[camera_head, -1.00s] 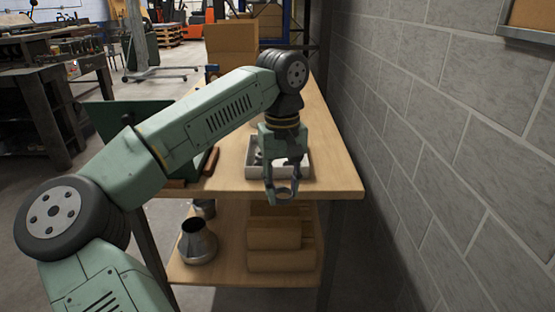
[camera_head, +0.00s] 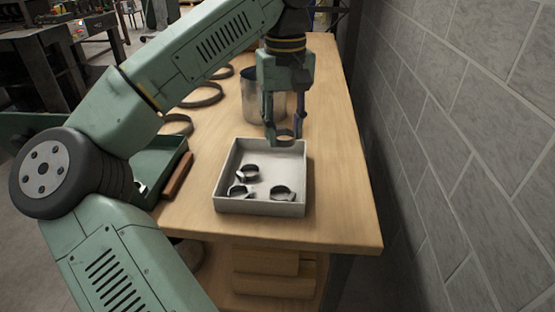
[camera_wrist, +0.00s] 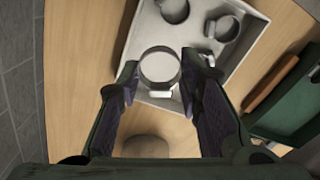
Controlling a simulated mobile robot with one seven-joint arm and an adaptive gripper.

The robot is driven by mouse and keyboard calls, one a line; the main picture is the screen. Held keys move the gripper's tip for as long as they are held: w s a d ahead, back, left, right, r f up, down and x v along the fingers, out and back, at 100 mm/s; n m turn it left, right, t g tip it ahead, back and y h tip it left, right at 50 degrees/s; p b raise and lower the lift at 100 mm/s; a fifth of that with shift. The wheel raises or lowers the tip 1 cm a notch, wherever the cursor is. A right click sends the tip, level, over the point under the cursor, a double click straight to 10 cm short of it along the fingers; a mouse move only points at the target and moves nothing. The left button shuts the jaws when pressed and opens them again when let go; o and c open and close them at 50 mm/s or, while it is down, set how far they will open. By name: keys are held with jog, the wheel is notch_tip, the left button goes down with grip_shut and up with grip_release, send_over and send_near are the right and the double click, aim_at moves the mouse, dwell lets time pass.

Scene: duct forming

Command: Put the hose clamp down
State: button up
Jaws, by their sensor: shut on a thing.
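My gripper (camera_head: 284,134) is shut on a hose clamp (camera_head: 285,134), a metal ring. The ring hangs between the fingertips above the far edge of the light grey tray (camera_head: 262,208) in the head view. In the wrist view the held clamp (camera_wrist: 160,68) sits between the fingers, with the tray (camera_wrist: 270,62) behind and below it. Several other hose clamps lie inside the tray, such as one at the front right (camera_head: 283,193). The height of the held clamp over the tray is hard to tell.
A metal cylinder (camera_head: 262,98) stands on the wooden table (camera_head: 340,215) just behind the tray. Dark rings (camera_head: 203,95) lie at the left. A green bin (camera_head: 160,160) and a brown bar (camera_head: 178,174) are left of the tray. A block wall (camera_head: 450,130) runs along the right.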

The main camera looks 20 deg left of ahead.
jog(key=shift+w+f, duration=0.2)
jog(key=shift+w, duration=0.05)
send_over(284, 179)
notch_tip(284, 179, down, 5)
jog(key=shift+s+f, duration=0.1)
jog(key=shift+f+p, duration=0.45)
jog(key=shift+f, duration=1.7)
jog(key=shift+f, duration=0.2)
jog(key=o, duration=0.6)
jog(key=shift+o, duration=0.2)
jog(key=shift+r, duration=0.1)
notch_tip(284, 179, up, 12)
jog(key=shift+r, duration=0.15)
